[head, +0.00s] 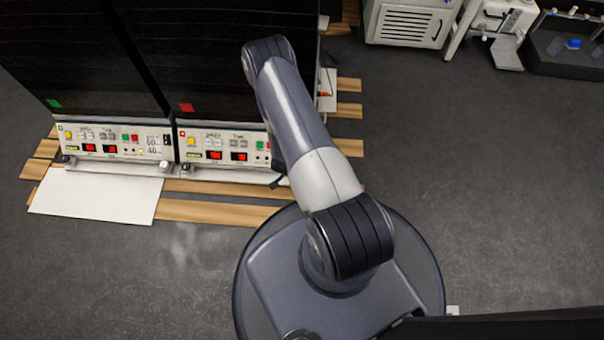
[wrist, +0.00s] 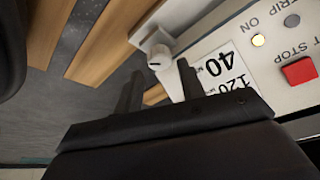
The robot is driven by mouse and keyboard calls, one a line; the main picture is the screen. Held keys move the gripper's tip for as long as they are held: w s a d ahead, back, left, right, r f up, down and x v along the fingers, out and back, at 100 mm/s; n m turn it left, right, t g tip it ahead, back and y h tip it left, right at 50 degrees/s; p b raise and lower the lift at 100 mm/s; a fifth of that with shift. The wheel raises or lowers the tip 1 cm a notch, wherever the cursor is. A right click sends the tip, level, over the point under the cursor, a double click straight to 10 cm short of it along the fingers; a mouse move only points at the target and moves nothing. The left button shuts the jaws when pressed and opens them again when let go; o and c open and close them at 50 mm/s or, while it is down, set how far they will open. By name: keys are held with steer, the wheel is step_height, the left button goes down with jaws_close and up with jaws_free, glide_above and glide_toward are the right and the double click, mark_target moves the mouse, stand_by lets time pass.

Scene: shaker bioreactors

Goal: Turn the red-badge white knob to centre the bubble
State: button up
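The shaker with the red badge (head: 186,107) has a black cover and a white control panel (head: 222,143). My arm hides the right end of that panel in the head view. In the wrist view a white knob (wrist: 158,50) with a rounded end sticks out below the panel's corner. I cannot see a badge on this knob. My gripper (wrist: 158,68) is open, with its two dark fingers apart and the knob between and just beyond their tips. I cannot tell whether a finger touches it. My gripper is hidden in the head view. No bubble level can be made out.
A green-badge (head: 54,103) shaker stands to the left. Both stand on wooden slats (head: 215,212), with a white sheet (head: 98,196) in front at left. The wrist view shows a red stop button (wrist: 299,71) and a number label (wrist: 222,75).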

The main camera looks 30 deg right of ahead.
steer(key=shift+b+x, duration=0.4)
steer(key=shift+x, duration=1.2)
steer(key=c, duration=0.7)
steer(key=shift+n, duration=0.3)
steer(key=shift+s+n+t+b, duration=0.1)
steer(key=shift+n+t+b, duration=0.35)
steer(key=shift+n, duration=0.35)
steer(key=shift+d+n+t+y+b, duration=0.1)
steer(key=shift+n+t+y+b, duration=0.5)
steer(key=shift+n, duration=1.5)
